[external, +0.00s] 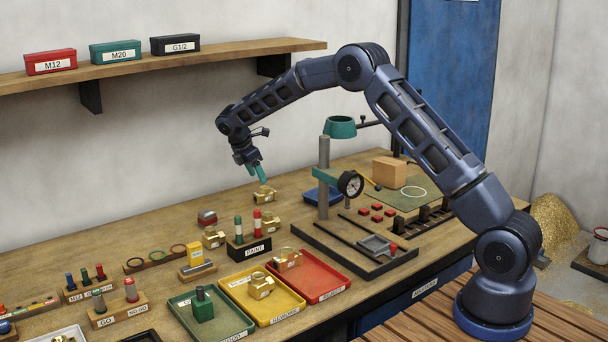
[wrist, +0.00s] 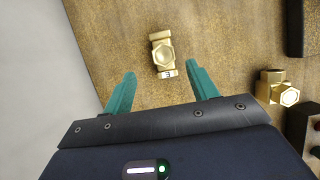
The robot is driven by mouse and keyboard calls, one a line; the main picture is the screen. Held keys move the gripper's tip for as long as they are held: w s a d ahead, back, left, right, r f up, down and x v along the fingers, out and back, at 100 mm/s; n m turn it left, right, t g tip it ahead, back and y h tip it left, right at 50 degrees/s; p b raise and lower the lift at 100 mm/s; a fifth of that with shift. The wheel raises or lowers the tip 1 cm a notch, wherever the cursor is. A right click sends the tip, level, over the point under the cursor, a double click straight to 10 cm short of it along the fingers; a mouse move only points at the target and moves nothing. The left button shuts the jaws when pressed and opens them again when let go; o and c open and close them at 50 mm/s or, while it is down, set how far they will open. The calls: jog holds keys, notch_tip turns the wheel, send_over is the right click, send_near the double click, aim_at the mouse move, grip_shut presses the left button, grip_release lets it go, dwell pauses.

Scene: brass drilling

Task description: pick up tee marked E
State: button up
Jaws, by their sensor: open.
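A brass tee (wrist: 162,50) with a small white tag lies on the wooden bench in the wrist view, just ahead of my fingers. The tag's letter looks like an E but is small. It appears to be the tee (external: 264,195) under my gripper in the external view. My gripper (external: 257,172) is open and empty, pointing down above it. In the wrist view my green fingertips (wrist: 161,69) are spread wide, one to each side of the tee's tagged end. A second tee (wrist: 277,88) lies to the right; its mark is not readable.
The paint marker holder (external: 249,248) stands close by in front. Bare bench lies left of the tee.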

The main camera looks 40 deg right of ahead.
aim_at(264, 187)
jog(key=x, duration=0.7)
jog(key=shift+s+d+f, duration=0.1)
jog(key=shift+s+f, duration=0.05)
jog(key=shift+s, duration=0.15)
grip_shut()
